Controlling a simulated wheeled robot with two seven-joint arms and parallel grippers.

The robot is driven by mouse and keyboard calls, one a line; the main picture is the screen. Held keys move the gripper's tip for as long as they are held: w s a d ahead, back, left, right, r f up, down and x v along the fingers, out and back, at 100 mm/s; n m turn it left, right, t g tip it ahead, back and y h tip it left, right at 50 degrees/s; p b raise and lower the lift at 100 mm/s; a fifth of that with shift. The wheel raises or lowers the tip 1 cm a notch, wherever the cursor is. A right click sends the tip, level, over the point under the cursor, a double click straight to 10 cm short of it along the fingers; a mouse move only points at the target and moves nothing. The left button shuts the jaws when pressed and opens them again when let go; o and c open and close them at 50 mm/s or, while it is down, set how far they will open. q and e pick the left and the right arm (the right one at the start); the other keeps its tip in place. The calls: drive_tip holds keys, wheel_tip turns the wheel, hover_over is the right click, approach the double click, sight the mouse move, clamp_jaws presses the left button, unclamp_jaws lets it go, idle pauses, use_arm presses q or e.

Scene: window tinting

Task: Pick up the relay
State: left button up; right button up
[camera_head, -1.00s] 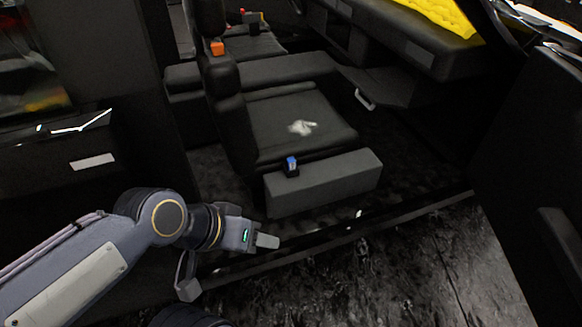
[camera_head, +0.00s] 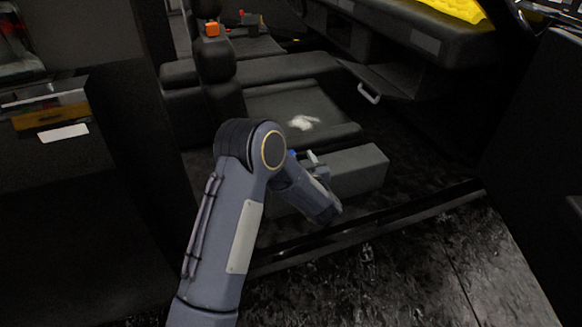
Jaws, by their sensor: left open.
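A small block with a blue top (camera_head: 292,153), which looks like the relay, is at the left end of the grey box beside the seat. Only a bit of its blue shows; my left arm hides the rest. My left gripper (camera_head: 313,161) is open and mostly hidden behind my own wrist. One light grey finger shows just right of the blue block, over the grey box. I cannot tell whether it touches the block. My right gripper is not in view.
The grey box (camera_head: 358,170) runs along the near side of the black seat (camera_head: 290,105), which bears a white patch. An orange block (camera_head: 211,29) is on the seat back. The door sill (camera_head: 400,213) crosses in front. A dark door panel (camera_head: 535,150) stands at right.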

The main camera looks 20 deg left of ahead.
use_arm(q)
drive_tip(key=f+y, duration=0.1)
drive_tip(key=s+f, duration=0.1)
drive_tip(key=f, duration=0.1)
drive_tip(key=shift+d+y, duration=0.1)
drive_tip(key=shift+y, duration=0.3)
drive_tip(key=shift+w+a, duration=0.2)
drive_tip(key=b+x, duration=0.2)
drive_tip(key=x, duration=0.5)
drive_tip(key=shift+a+r+b, duration=0.1)
drive_tip(key=shift+r+b, duration=0.05)
drive_tip(key=shift+b, duration=0.15)
drive_tip(key=c, duration=1.1)
drive_tip(key=shift+r, duration=0.15)
